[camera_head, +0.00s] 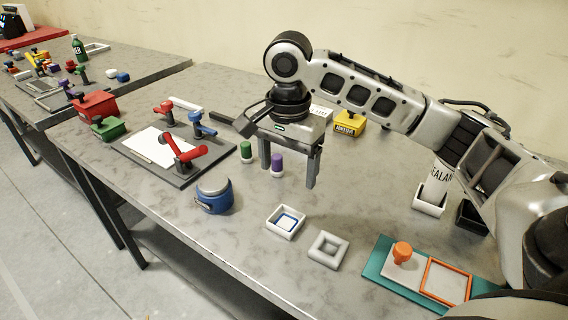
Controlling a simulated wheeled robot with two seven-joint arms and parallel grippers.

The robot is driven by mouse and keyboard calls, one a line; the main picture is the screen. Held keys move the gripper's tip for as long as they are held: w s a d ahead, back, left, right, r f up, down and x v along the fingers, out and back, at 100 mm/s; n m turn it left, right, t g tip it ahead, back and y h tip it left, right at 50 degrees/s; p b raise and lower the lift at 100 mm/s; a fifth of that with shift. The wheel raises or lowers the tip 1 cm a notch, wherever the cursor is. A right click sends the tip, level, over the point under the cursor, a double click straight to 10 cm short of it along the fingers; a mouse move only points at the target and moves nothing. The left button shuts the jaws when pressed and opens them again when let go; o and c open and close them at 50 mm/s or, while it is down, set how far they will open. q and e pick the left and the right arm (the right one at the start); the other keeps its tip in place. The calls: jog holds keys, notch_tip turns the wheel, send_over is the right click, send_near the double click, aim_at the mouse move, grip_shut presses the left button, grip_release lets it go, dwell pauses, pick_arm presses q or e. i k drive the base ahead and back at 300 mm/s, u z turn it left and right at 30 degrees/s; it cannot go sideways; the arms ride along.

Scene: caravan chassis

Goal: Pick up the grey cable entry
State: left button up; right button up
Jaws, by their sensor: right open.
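A light grey square frame with an open middle, which looks like the grey cable entry (316,247), lies flat on the grey table near its front edge. My right gripper (290,178) hangs above the table with its two fingers pointing down and spread apart. It is open and holds nothing. It is behind the grey frame and a little to its left in the picture, clearly apart from it. My left gripper is not in view.
A white square tray with a blue inset (286,222) lies just left of the grey frame. A teal board (384,262) with orange parts lies right. A blue pot (214,196), purple-topped bottle (277,165) and clamp board (180,178) stand left and behind.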

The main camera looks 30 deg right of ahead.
aim_at(328, 250)
jog(key=k, duration=1)
